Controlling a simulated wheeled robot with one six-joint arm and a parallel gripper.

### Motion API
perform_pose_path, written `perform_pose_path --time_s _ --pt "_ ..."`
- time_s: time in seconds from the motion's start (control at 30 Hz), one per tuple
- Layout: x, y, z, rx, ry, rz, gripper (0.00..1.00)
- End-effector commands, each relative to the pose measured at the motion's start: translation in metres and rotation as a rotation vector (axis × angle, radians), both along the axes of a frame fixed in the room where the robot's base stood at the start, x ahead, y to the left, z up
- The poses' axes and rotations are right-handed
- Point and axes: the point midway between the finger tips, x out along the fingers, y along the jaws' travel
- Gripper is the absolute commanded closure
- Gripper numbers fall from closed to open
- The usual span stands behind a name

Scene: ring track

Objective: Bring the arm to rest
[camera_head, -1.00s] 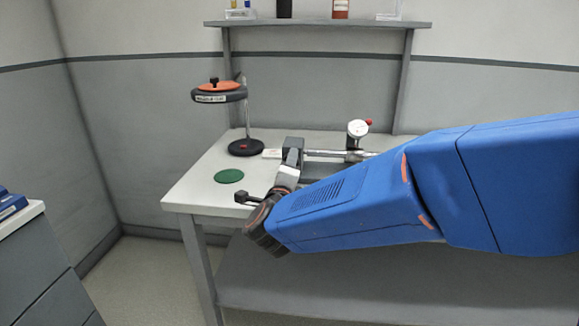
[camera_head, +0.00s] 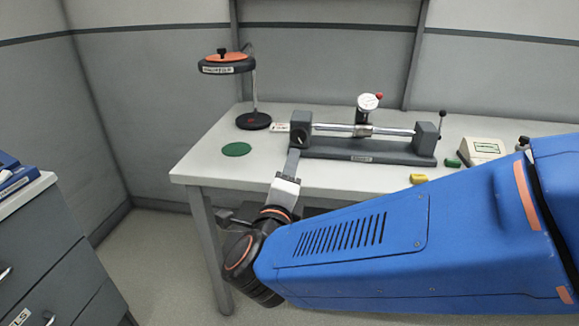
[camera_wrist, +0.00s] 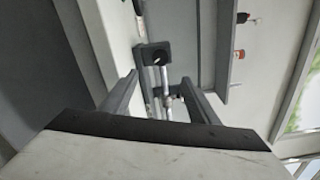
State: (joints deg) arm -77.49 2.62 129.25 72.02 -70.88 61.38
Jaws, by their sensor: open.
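My gripper (camera_head: 292,160) is at the front edge of the white bench (camera_head: 215,160), in front of the left block of a grey bench fixture (camera_head: 365,150). Its fingers point up and away from the head camera. In the wrist view my gripper (camera_wrist: 160,76) shows two fingers spread apart with nothing held between them. The fixture's bright shaft (camera_wrist: 165,85) shows beyond the gap. I cannot tell whether the fingertips touch the fixture. My blue arm hides the right front of the bench.
A dial gauge (camera_head: 369,102) stands on the fixture. A magnifier lamp (camera_head: 226,64) and green disc (camera_head: 237,149) are at the left. A yellow block (camera_head: 418,178), green block (camera_head: 453,162) and pale instrument (camera_head: 483,150) are at the right. Grey drawers (camera_head: 62,250) stand at the lower left.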

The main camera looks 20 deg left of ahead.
Motion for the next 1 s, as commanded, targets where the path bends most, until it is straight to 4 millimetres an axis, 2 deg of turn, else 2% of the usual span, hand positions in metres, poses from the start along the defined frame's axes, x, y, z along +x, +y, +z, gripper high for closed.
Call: perform_pose_path --time_s 0.57,0.77,1.0 --pt "0.000 -0.001 0.001 -0.003 0.001 0.002 0.45" --pt "0.026 -0.016 0.010 -0.060 0.009 0.052 0.45" --pt "0.067 -0.052 0.024 -0.222 0.012 0.177 0.45"
